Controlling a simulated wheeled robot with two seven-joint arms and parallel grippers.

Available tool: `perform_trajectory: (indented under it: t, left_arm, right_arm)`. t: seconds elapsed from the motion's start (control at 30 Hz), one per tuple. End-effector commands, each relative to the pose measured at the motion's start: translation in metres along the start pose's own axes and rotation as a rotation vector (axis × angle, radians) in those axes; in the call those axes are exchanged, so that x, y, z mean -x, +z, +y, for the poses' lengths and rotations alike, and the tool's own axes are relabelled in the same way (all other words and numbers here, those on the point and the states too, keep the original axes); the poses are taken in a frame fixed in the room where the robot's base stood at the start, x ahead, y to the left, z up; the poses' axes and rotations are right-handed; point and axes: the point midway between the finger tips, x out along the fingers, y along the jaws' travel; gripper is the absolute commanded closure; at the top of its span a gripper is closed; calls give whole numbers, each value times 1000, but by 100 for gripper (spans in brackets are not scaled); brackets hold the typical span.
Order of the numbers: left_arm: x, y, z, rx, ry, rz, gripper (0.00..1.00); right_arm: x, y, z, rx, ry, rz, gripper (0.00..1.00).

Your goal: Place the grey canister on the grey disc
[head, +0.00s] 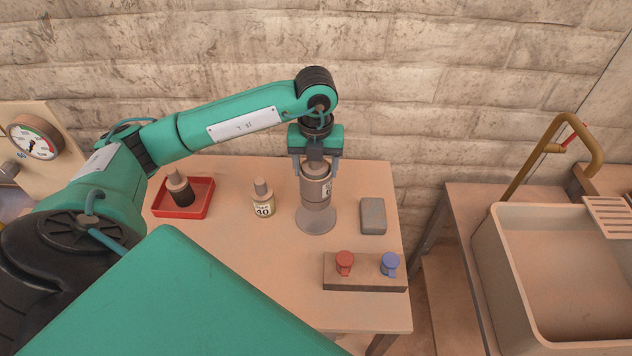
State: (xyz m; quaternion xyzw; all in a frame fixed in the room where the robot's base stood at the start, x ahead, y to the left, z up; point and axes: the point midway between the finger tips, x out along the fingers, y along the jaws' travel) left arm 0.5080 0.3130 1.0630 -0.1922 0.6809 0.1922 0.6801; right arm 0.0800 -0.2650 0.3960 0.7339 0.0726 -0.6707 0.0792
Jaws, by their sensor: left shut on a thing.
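The grey canister (316,192) is upright, with a small label on its right side. My left gripper (317,172) points down and is shut on the upper part of the canister. The grey disc (312,226) lies on the table directly below the canister and shows around its lower end. I cannot tell from this angle whether the canister's base touches the disc. My right gripper is not in view.
On the table (270,280) stand a red tray (190,209) with a dark bottle, a small bottle marked 30 (263,200), a grey block (373,216) and a wooden block (362,283) with red and blue knobs. A sink (560,290) stands at right.

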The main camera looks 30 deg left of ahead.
Motion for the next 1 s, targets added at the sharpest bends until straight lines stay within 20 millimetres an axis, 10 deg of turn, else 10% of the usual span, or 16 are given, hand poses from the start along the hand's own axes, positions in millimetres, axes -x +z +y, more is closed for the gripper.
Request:
perform_trajectory:
  t: [0.6,0.97,1.0]
  left_arm:
    - [-67,0,-1,-1,-1,0,87]
    - [-73,0,-1,-1,-2,-1,87]
    - [-71,0,0,-1,-1,-1,29]
  right_arm:
    - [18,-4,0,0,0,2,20]
    - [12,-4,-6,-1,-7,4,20]
    - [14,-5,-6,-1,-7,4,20]
